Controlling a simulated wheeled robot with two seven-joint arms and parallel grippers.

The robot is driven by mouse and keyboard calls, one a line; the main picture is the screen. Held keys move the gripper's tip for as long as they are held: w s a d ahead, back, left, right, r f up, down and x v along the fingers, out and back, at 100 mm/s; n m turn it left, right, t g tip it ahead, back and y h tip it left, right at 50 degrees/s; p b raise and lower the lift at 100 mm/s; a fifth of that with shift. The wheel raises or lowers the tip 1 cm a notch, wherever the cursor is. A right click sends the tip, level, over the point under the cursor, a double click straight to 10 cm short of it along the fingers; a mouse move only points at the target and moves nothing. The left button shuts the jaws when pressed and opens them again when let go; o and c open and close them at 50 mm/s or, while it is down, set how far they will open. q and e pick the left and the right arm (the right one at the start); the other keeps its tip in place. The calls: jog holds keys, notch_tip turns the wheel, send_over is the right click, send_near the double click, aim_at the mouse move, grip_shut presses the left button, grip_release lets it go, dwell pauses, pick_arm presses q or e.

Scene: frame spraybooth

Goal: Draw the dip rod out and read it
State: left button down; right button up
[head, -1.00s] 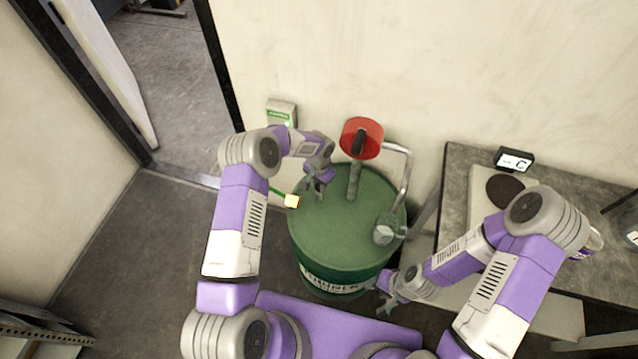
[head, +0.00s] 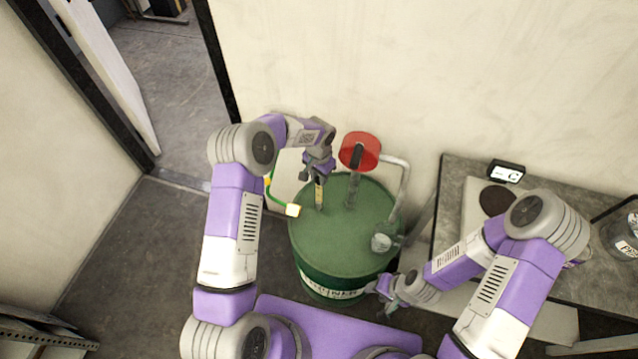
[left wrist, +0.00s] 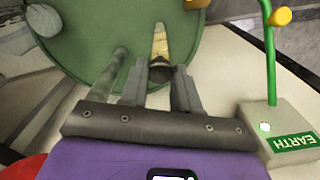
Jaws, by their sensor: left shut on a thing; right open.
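The dip rod (head: 319,195) stands upright out of the top of the green drum (head: 345,240), a pale yellowish length showing above the lid. My left gripper (head: 318,174) is shut on its dark top end, above the drum. In the left wrist view the rod (left wrist: 159,42) runs from between the fingers of my left gripper (left wrist: 160,80) down to the drum lid (left wrist: 120,25). Any marks on it are too small to read. My right gripper (head: 390,290) is open and empty, low beside the drum's front right.
A red-topped pump (head: 360,150) with a grey pipe stands on the drum, close right of the rod. A green earth cable with a yellow clamp (head: 293,210) is at the lid's left edge. An earth box (left wrist: 280,130) is on the wall. A bench (head: 455,200) stands right.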

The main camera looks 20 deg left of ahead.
pick_arm(q)
notch_tip(320, 180, up, 18)
jog(key=p, duration=0.7)
jog(key=c, duration=0.8)
grip_release()
jog(key=shift+r, duration=0.1)
notch_tip(320, 180, up, 8)
jog(key=shift+f, duration=0.25)
